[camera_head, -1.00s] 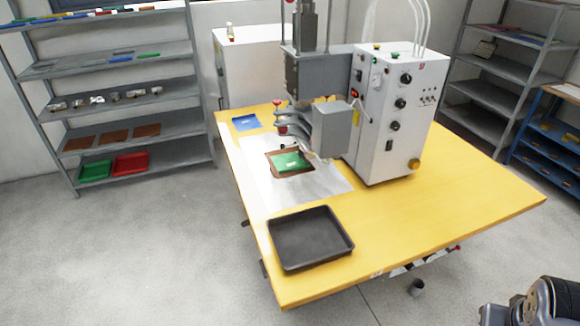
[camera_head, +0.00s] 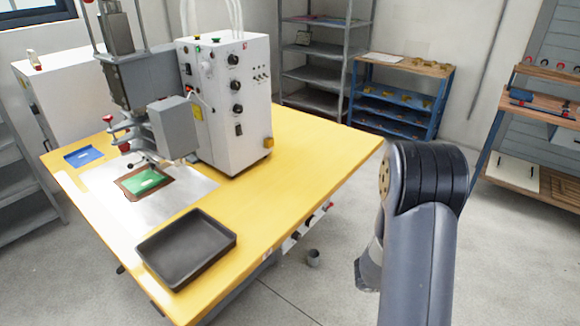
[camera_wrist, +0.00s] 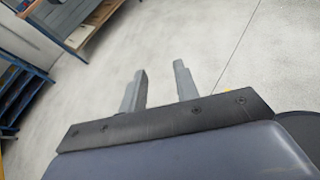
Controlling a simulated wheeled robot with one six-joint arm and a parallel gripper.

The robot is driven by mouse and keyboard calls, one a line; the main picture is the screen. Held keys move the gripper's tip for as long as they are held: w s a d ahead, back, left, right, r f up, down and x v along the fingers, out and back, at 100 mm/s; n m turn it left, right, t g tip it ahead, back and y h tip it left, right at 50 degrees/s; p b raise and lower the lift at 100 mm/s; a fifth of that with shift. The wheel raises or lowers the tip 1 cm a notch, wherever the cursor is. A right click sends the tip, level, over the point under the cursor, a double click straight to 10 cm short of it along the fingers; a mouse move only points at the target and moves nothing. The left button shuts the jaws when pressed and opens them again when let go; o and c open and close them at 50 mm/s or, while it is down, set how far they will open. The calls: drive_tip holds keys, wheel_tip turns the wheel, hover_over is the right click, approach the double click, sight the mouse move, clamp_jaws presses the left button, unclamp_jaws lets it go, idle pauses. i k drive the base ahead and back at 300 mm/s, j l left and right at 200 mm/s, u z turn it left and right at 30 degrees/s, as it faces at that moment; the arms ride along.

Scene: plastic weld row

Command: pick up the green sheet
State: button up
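The green sheet (camera_head: 143,181) lies flat in a brown frame (camera_head: 131,191) on the silver plate of the yellow table, beneath the head of the welding machine (camera_head: 172,128). A small light mark shows on the sheet. My gripper (camera_wrist: 160,80) shows in the wrist view with its two fingers apart and nothing between them, over bare floor. In the head view my arm stands at the right, well away from the sheet, and the gripper itself is not clearly seen there.
A black tray (camera_head: 158,277) stands on the table's front corner, near the sheet. A blue sheet (camera_head: 83,157) lies at the table's back left. The white control box (camera_head: 228,140) stands right of the sheet. The yellow tabletop (camera_head: 318,150) is clear on the right.

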sight(143, 182)
drive_tip(key=k+u, duration=0.3)
drive_tip(key=k+j+u, duration=0.15)
drive_tip(key=u, duration=0.15)
drive_tip(key=i+j+u, duration=0.5)
drive_tip(key=i+u, duration=0.3)
drive_tip(key=i+j, duration=0.1)
drive_tip(key=i, duration=0.5)
drive_tip(key=i+j, duration=0.15)
drive_tip(key=i, duration=0.5)
drive_tip(key=i+j, duration=0.1)
drive_tip(key=i, duration=0.5)
